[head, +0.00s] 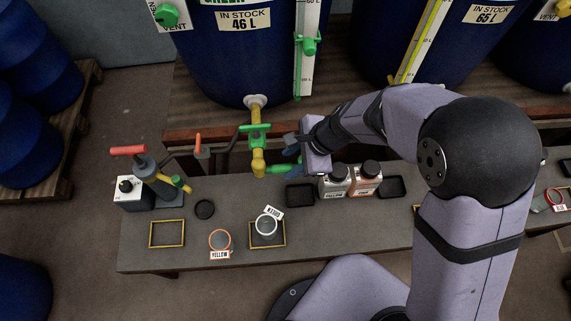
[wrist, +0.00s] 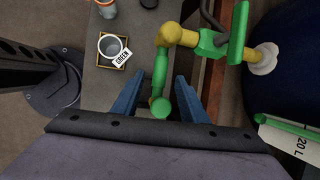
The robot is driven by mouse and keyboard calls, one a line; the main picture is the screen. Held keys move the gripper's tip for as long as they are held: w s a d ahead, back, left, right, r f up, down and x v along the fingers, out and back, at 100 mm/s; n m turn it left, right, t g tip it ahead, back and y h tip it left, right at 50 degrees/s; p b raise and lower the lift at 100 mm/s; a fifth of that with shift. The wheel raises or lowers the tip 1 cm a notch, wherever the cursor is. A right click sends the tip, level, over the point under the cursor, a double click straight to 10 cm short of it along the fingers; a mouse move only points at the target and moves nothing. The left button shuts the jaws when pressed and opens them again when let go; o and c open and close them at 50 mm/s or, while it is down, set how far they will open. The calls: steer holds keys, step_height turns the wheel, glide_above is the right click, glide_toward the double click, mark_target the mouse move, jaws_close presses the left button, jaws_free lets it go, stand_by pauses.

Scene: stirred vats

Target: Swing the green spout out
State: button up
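The green spout (head: 279,169) sticks out from a yellow elbow (head: 258,165) below the tap of the 46 L vat, and in the head view it points right, along the bench's back edge. In the wrist view the spout (wrist: 160,84) runs between my two blue fingers, its round end towards my palm. My gripper (wrist: 157,82) is open, with a gap showing on both sides of the spout. In the head view my gripper (head: 290,148) is at the spout's free end. The green tap handle (head: 255,129) sits above the elbow.
A cup with a GREEN tag (head: 266,224) stands in a yellow square outline on the bench (head: 190,243). An orange-rimmed YELLOW cup (head: 220,240) is left of it. Two bottles (head: 337,182) and black trays (head: 300,194) stand right of the spout. The blue vat (head: 245,65) is behind.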

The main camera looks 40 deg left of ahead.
mark_target(284, 167)
steer(key=shift+x, duration=2)
